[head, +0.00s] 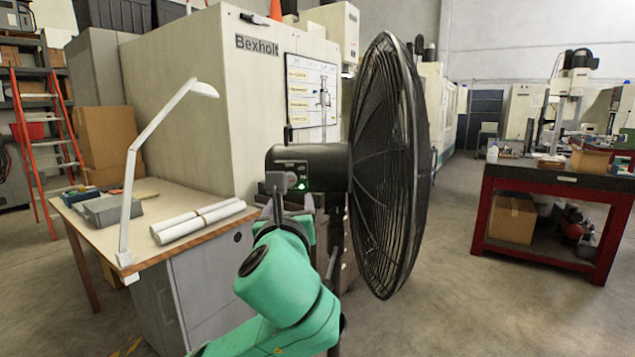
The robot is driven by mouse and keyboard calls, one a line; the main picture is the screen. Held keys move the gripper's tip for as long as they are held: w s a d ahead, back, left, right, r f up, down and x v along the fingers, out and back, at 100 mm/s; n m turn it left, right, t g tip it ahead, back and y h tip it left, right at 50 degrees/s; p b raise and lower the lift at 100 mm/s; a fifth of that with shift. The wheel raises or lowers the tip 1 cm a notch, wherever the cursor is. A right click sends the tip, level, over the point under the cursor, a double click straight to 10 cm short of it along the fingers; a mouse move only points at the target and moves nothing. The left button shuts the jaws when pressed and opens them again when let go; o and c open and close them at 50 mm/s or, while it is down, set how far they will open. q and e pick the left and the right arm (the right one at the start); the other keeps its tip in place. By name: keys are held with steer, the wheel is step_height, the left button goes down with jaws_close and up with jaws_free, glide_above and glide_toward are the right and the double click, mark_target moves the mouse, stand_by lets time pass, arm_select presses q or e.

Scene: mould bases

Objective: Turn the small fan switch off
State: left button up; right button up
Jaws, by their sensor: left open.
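A large black fan (385,165) stands in the middle, seen from the side, its round cage facing right. Its motor housing (325,165) is at the left of the cage. My left gripper (291,192) is open, just below the panel at the end of the green arm. I cannot tell whether a finger touches the housing. My right gripper is not in view.
A desk (190,238) with a white lamp (135,165) and paper rolls (198,221) stands at the left. A large Bexholt machine (190,90) is behind the fan. A red workbench (555,180) is at the right, with clear floor before it.

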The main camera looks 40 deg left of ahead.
arm_select(q)
steer(key=p, duration=0.1)
glide_toward(289, 181)
steer(key=p+x, duration=0.1)
steer(key=x, duration=0.6)
steer(key=shift+w+a+p, duration=0.1)
steer(key=shift+w+p, duration=0.2)
steer(key=shift+p, duration=0.05)
steer(key=shift+w+a, duration=0.1)
steer(key=shift+a, duration=0.15)
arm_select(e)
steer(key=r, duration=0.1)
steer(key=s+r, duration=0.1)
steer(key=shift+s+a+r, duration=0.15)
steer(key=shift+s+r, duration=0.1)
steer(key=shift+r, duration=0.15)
arm_select(q)
jaws_close()
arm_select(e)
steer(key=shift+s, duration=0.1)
